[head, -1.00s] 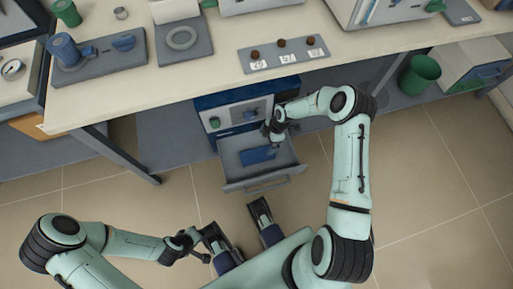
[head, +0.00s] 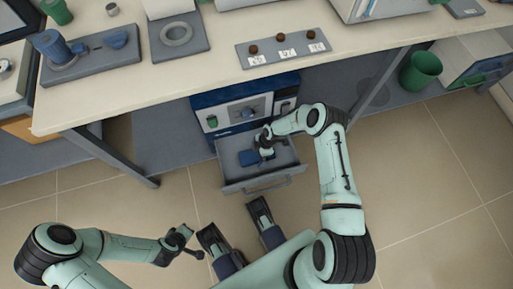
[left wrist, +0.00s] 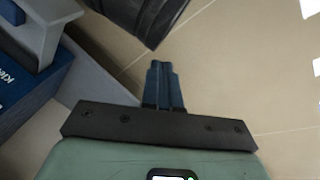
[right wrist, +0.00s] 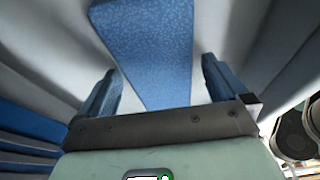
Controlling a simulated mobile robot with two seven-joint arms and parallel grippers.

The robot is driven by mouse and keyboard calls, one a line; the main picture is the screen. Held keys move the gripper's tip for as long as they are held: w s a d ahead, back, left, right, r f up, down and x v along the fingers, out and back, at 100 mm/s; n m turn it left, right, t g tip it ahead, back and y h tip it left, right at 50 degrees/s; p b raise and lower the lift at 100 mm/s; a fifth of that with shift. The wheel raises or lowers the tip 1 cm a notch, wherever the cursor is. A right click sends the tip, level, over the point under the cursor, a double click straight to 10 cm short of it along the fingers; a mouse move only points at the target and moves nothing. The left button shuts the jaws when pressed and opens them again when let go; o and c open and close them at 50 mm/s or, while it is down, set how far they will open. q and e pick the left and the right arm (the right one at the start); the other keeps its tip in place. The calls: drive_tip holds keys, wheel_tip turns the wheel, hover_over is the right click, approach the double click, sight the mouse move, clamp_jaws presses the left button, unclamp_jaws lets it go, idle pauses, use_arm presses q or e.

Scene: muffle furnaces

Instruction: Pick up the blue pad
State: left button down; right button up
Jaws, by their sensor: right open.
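The blue pad (head: 248,158) lies in the pulled-out grey drawer (head: 228,172) below the bench. In the right wrist view the pad (right wrist: 150,45) is a speckled blue slab running between and beyond my fingers. My right gripper (right wrist: 160,72) is open, with one finger on each side of the pad and a gap to each. In the head view my right gripper (head: 265,152) is inside the drawer and hides part of the pad. My left gripper (left wrist: 165,82) is shut and empty, low at the left in the head view, away from the drawer.
The drawer's front handle (head: 267,186) faces me. A blue and white furnace (head: 240,110) stands behind the drawer. The bench (head: 190,85) overhangs it, with a metal leg (head: 115,155) to the left. A green bin (head: 420,70) stands at the right. Floor in front is clear.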

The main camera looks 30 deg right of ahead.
drive_tip(key=c, duration=1)
drive_tip(key=shift+r, duration=0.1)
drive_tip(key=shift+c, duration=0.2)
